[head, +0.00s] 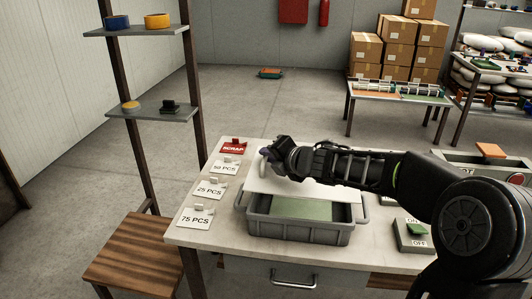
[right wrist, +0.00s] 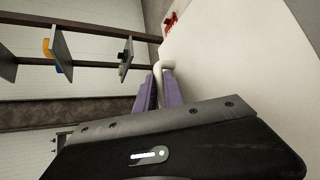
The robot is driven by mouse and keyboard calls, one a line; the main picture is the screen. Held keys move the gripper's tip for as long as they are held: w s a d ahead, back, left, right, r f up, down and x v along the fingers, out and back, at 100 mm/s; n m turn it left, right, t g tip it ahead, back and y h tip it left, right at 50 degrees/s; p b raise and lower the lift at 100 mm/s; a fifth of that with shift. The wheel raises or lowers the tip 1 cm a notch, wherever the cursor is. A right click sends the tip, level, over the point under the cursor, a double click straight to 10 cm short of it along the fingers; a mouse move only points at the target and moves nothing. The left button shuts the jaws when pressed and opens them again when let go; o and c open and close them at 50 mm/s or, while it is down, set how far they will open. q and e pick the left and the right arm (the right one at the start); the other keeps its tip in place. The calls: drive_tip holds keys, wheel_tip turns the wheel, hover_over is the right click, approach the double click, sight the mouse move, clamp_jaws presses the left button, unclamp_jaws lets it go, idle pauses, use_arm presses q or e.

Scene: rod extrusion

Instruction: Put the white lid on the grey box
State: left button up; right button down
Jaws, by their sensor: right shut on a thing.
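The grey box (head: 298,235) stands on the white table, its front part open with a green sheet (head: 305,209) showing inside. The white lid (head: 275,186) is at the rear of the box and covers its back part from view; I cannot tell whether it touches the rim. My right gripper (head: 266,154) is at the lid's far left edge. In the right wrist view its purple fingers (right wrist: 157,88) are shut on a white handle (right wrist: 166,66) beside the broad white lid surface (right wrist: 235,60). My left gripper is not in view.
Cards reading 75 PCS (head: 195,217), 25 PCS (head: 211,188), 50 PCS (head: 226,167) and a red SCRAP card (head: 233,147) line the table's left side. A switch box with a green top (head: 415,230) is right of the grey box. A shelf rack (head: 148,115) stands left.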

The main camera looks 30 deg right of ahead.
drive_tip(key=shift+w+d+f, duration=0.15)
drive_tip(key=shift+w+d, duration=0.05)
drive_tip(key=shift+d, duration=0.05)
drive_tip(key=shift+a, duration=0.1)
drive_tip(key=shift+p, duration=0.3)
wheel_tip(320, 180, down, 8)
drive_tip(key=b, duration=0.7)
drive_tip(key=shift+r+b, duration=0.25)
drive_tip(key=shift+b, duration=0.05)
drive_tip(key=c, duration=1.4)
unclamp_jaws()
drive_tip(key=shift+s+f, duration=0.1)
drive_tip(key=shift+o, duration=0.2)
